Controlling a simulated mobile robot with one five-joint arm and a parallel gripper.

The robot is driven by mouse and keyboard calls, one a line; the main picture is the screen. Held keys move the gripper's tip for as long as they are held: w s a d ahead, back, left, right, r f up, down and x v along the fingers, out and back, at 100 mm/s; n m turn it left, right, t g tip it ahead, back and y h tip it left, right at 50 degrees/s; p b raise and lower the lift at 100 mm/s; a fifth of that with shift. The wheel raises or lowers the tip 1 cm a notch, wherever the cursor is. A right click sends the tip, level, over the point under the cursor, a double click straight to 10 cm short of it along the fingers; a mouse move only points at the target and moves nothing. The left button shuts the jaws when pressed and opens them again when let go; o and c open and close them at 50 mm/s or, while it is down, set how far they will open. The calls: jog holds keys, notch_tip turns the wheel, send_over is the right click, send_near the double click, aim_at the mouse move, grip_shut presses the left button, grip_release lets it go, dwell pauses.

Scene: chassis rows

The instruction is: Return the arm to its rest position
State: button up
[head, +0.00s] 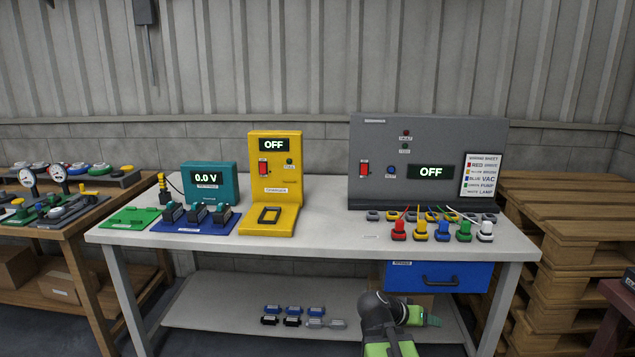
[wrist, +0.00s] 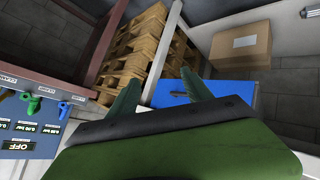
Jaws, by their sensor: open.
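My gripper (head: 432,320) shows at the bottom of the head view, in front of the table and below the blue drawer (head: 470,275). It points to the right. In the wrist view its two green fingers (wrist: 160,92) are spread apart with nothing between them. The blue drawer also shows in the wrist view (wrist: 232,92), behind the right finger. My gripper is apart from the table and everything on it.
The white table (head: 330,245) holds a yellow charger (head: 275,180), a teal meter (head: 209,183), a grey panel (head: 430,150) and several coloured plugs. Wooden pallets (head: 560,220) stand at the right. A dark red bench edge (head: 620,300) is at the lower right.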

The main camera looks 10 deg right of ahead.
jog(key=s+a+f+n+g+y, duration=0.1)
jog(key=s+a+f+n+y, duration=0.15)
jog(key=a, duration=0.65)
jog(key=s+a+f+n+g+y, duration=0.15)
jog(key=a+f+y, duration=0.25)
jog(key=a, duration=0.4)
jog(key=s+a+f+n+g+y, duration=0.1)
jog(key=s+a+f+n+y, duration=0.2)
jog(key=a, duration=0.6)
notch_tip(320, 180, up, 23)
jog(key=w+p, duration=0.1)
jog(key=p, duration=2.2)
jog(key=shift+d+n, duration=0.2)
jog(key=shift+n, duration=0.1)
jog(key=shift+w+f+y, duration=0.1)
jog(key=shift+y, duration=0.15)
